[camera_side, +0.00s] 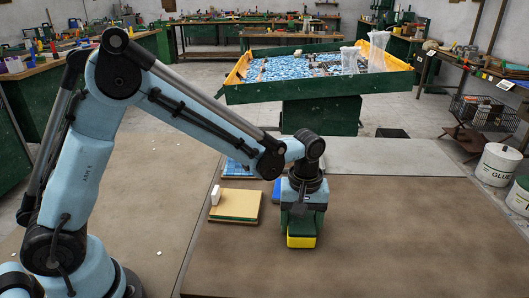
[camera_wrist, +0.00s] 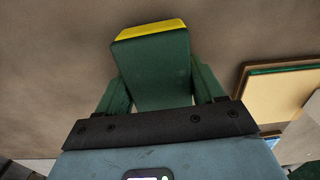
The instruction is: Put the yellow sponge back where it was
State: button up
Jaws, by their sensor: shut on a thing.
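The yellow sponge (camera_side: 301,241) has a yellow face below and a dark green upper part. In the side view it sits under my gripper (camera_side: 300,222), close to the brown table top; I cannot tell whether it touches it. In the wrist view the sponge (camera_wrist: 152,29) shows its dark green side with a yellow strip at the far edge. My gripper's green fingers (camera_wrist: 157,88) are shut on it, one on each side. The fingers hide part of the sponge.
A tan board with a green edge (camera_side: 236,206) lies left of my gripper, with a small white block (camera_side: 215,195) at its left. Blue tile sheeting (camera_side: 236,169) lies behind it. A blue thing (camera_side: 276,190) is partly hidden beside my gripper. The brown table (camera_side: 420,235) is clear at right.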

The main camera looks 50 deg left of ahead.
jog(key=shift+f, duration=0.15)
jog(key=o, duration=1)
notch_tip(320, 180, up, 12)
jog(key=s+a+m+t, duration=0.7)
jog(key=s+a+m, duration=0.2)
jog(key=s, duration=0.3)
jog(key=shift+a, duration=0.5)
jog(key=shift+s, duration=0.1)
